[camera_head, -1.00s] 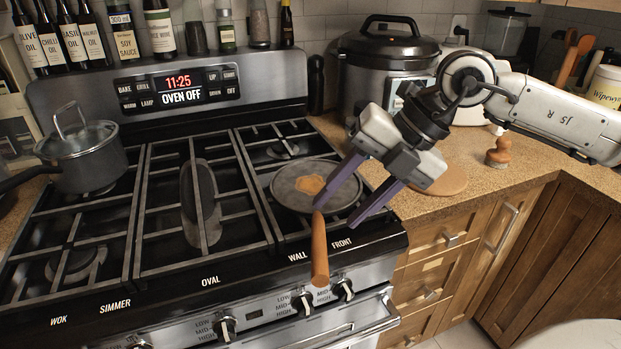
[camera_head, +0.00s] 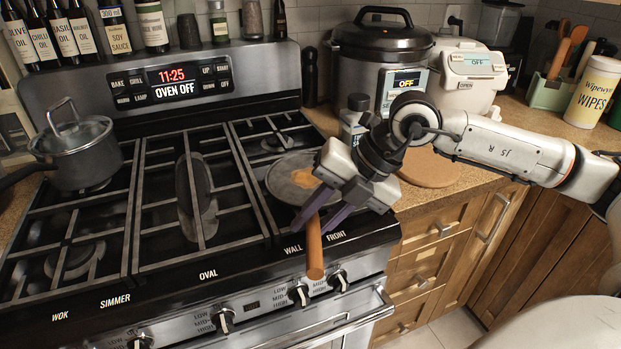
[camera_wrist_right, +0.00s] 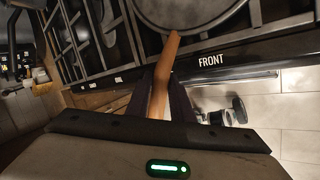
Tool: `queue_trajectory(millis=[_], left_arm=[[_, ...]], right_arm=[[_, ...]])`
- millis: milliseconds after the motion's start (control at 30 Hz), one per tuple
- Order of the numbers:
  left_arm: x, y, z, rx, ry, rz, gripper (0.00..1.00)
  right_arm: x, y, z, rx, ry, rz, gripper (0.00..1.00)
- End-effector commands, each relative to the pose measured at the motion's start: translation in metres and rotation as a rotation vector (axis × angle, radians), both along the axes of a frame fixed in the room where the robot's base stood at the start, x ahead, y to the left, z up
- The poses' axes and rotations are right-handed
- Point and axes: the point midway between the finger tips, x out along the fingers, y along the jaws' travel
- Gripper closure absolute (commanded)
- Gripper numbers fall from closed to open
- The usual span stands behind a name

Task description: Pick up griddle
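The griddle (camera_head: 284,179) is a round, flat, dark pan with a brown patch on it. It lies on the front right burner of the stove. Its wooden handle (camera_head: 314,250) sticks out over the stove's front edge. My right gripper (camera_head: 311,226) is open, with its purple fingers low over the handle. In the right wrist view the handle (camera_wrist_right: 170,55) runs between the two fingers (camera_wrist_right: 164,80), and the pan (camera_wrist_right: 188,12) is beyond them. I cannot tell whether a finger touches the handle. My left gripper is not in view.
A lidded pot (camera_head: 80,155) stands on the stove's back left. A pressure cooker (camera_head: 382,60) and a white appliance (camera_head: 470,75) stand on the counter at the right. A round wooden board (camera_head: 428,168) lies behind my right gripper. Bottles line the back of the stove.

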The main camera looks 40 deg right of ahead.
Motion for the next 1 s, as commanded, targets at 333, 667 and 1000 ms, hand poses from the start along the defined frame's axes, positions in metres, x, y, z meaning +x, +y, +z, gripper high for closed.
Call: queue_trajectory(millis=[333, 667, 1000], left_arm=[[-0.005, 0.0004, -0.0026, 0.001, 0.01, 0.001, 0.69], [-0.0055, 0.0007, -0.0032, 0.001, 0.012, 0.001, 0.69], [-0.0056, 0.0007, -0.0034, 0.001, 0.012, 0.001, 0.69]], right_arm=[[-0.0002, -0.0001, 0.0002, -0.001, 0.001, 0.0, 1.0], [-0.0002, -0.0001, 0.0003, 0.0, 0.0, 0.0, 1.0], [-0.0002, -0.0001, 0.0005, 0.0, 0.0, 0.0, 1.0]])
